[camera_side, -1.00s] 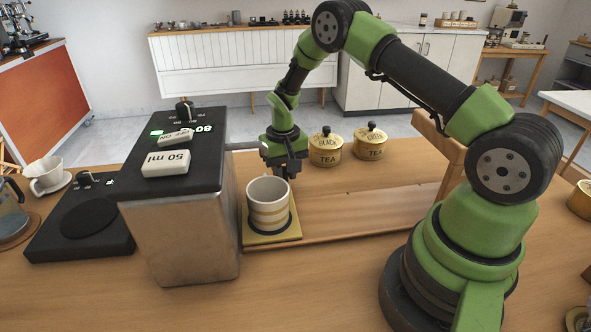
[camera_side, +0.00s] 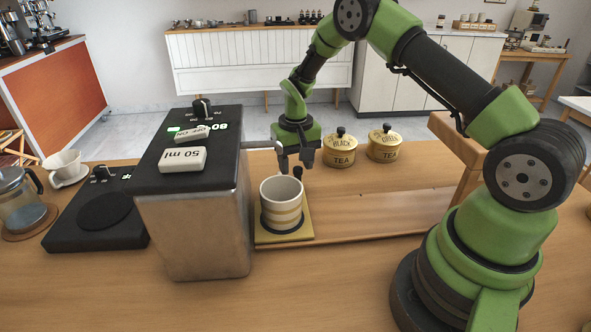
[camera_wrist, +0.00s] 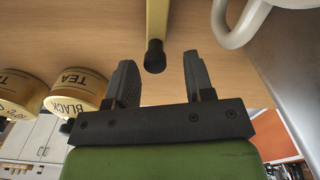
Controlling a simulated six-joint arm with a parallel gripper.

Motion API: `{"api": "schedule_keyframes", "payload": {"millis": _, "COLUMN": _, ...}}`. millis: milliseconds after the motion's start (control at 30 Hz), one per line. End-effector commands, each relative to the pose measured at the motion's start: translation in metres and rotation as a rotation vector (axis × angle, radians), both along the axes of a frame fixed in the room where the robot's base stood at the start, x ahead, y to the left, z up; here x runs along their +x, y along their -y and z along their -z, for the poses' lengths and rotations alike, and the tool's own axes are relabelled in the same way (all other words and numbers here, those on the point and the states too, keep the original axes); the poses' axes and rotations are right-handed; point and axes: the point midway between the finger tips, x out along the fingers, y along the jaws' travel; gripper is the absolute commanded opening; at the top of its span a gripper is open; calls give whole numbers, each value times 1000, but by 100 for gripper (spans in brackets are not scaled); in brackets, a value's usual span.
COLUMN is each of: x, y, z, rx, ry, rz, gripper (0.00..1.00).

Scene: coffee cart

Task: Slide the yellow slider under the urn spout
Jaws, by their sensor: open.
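The yellow slider (camera_side: 262,239) lies flat beside the urn (camera_side: 195,225) at its right side, with a striped mug (camera_side: 282,208) standing upright on it. The urn spout (camera_side: 262,144) is a thin metal tube reaching right from the urn's upper edge, above and behind the mug. The slider's black knob (camera_side: 297,172) shows behind the mug. My gripper (camera_side: 297,166) is open and empty, just above the knob. In the wrist view, the knob (camera_wrist: 154,57) lies beyond and between the two spread fingers (camera_wrist: 155,82), apart from both.
Two yellow tea tins (camera_side: 340,152) (camera_side: 384,147) stand behind, to the right of my gripper. A wooden track (camera_side: 380,212) runs right from the slider and is empty. A black scale (camera_side: 100,218) and a white cup (camera_side: 64,166) are left of the urn.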

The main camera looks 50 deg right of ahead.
Motion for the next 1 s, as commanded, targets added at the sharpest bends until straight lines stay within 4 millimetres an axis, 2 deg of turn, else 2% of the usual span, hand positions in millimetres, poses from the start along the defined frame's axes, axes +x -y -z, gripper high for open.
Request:
{"api": "schedule_keyframes", "payload": {"millis": 100, "x": 1, "y": 0, "z": -27, "rx": -1, "ry": 6, "rz": 0, "gripper": 48}}
{"api": "schedule_keyframes", "payload": {"millis": 300, "x": 1, "y": 0, "z": -61, "rx": -2, "ry": 6, "rz": -1, "gripper": 48}}
{"api": "schedule_keyframes", "payload": {"millis": 500, "x": 1, "y": 0, "z": -75, "rx": 0, "ry": 4, "rz": -2, "gripper": 48}}
{"api": "schedule_keyframes", "payload": {"millis": 833, "x": 0, "y": -1, "z": -78, "rx": 0, "ry": 7, "rz": -2, "gripper": 48}}
{"api": "schedule_keyframes", "payload": {"millis": 933, "x": -2, "y": -6, "z": -93, "rx": -1, "ry": 31, "rz": -8, "gripper": 48}}
{"api": "schedule_keyframes", "payload": {"millis": 1000, "x": -6, "y": -13, "z": -115, "rx": 1, "ry": 65, "rz": -15, "gripper": 48}}
